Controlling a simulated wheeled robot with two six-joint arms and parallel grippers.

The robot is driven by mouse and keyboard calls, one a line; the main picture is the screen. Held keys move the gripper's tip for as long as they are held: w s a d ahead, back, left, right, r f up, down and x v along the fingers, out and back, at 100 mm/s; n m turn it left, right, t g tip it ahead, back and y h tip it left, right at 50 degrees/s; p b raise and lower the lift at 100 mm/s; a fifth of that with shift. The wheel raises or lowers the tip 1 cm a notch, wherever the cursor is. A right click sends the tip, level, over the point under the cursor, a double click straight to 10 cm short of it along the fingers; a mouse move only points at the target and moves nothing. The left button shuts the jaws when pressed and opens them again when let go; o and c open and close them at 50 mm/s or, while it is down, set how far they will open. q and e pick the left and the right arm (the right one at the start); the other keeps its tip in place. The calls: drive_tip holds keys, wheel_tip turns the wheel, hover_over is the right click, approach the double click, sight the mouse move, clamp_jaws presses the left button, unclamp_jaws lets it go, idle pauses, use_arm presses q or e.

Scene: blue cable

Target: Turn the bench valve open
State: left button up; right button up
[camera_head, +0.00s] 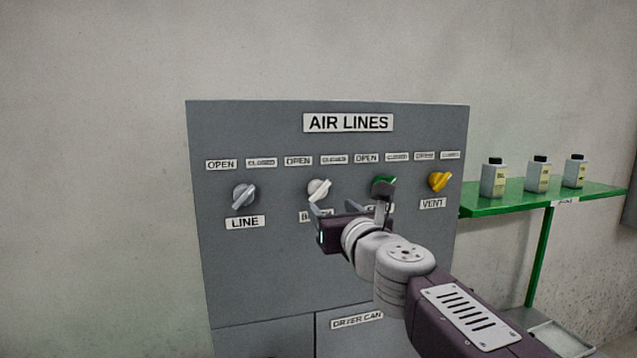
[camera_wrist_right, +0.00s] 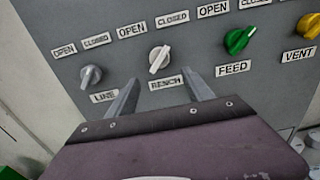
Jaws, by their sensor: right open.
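The bench valve is a white knob (camera_head: 319,189) on the grey AIR LINES panel, above a label partly hidden by my gripper in the head view. In the right wrist view the knob (camera_wrist_right: 159,59) shows whole, with the BENCH label below it. Its ridge tilts up to the right, toward the CLOSED tag (camera_wrist_right: 172,19) rather than the OPEN tag (camera_wrist_right: 131,31). My right gripper (camera_head: 350,204) is open and empty in front of the panel. In the wrist view its fingertips (camera_wrist_right: 164,84) are spread below the knob, apart from it. My left gripper is not in view.
The silver LINE knob (camera_head: 243,195) is to the left. The green FEED knob (camera_head: 383,185), partly hidden by my right finger, and the yellow VENT knob (camera_head: 440,181) are to the right. A green shelf (camera_head: 520,201) with bottles stands right of the panel.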

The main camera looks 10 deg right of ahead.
sight(321, 194)
drive_tip(key=w, duration=0.8)
drive_tip(key=shift+w+r, duration=0.4)
